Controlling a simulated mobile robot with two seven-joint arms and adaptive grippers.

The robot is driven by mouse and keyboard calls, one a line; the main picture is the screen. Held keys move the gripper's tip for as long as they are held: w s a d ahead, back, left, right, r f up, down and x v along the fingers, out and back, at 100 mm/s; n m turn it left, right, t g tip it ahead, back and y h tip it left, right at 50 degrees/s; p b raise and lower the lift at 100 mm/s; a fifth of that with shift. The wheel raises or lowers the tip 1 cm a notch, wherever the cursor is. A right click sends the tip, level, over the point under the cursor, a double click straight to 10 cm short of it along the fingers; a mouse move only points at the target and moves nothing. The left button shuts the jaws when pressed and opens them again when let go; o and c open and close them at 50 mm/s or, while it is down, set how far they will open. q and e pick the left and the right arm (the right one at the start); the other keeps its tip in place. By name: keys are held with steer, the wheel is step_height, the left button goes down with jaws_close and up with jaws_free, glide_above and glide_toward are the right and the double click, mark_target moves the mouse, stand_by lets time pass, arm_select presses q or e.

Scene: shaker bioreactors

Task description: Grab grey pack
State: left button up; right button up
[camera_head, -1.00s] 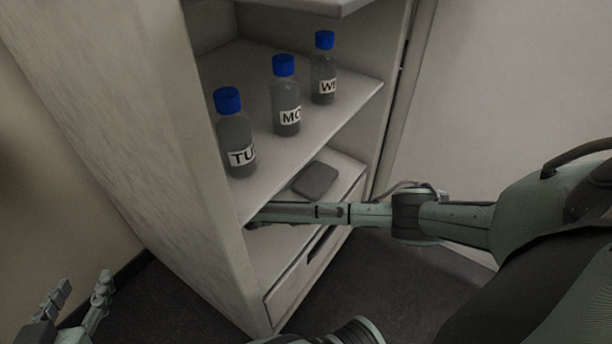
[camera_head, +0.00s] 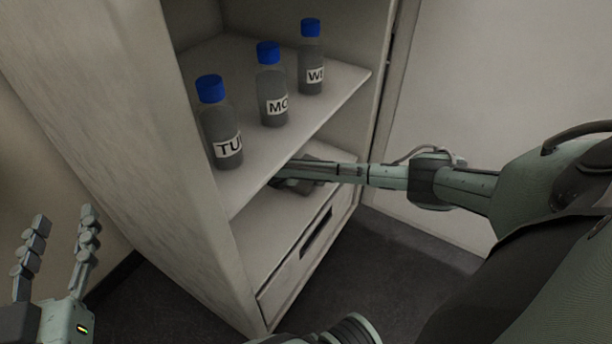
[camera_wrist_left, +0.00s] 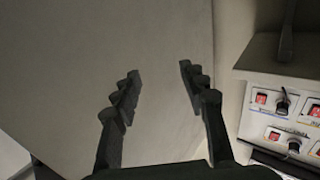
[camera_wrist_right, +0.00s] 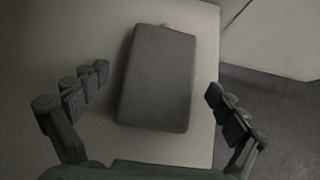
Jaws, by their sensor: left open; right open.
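The grey pack (camera_wrist_right: 158,78) is a flat dark rounded block lying on the lower shelf. In the right wrist view it lies between and ahead of the spread fingers of my right gripper (camera_wrist_right: 158,95), with gaps on both sides. In the head view my right arm reaches into the cabinet under the middle shelf, and its forearm and hand mostly hide the pack (camera_head: 308,158). My left gripper (camera_head: 58,232) is open and empty, raised at the left outside the cabinet. It also shows open in the left wrist view (camera_wrist_left: 158,85).
Three blue-capped bottles stand on the middle shelf (camera_head: 262,150), close above my right arm: one (camera_head: 222,130), another (camera_head: 272,95) and a third (camera_head: 311,65). A drawer (camera_head: 310,250) is below. A panel with red switches (camera_wrist_left: 285,110) shows at the left wrist view's right.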

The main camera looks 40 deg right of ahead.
steer(key=shift+w+d+f, duration=0.1)
steer(key=shift+d+f, duration=0.2)
steer(key=c, duration=1.5)
steer(key=shift+r, duration=0.1)
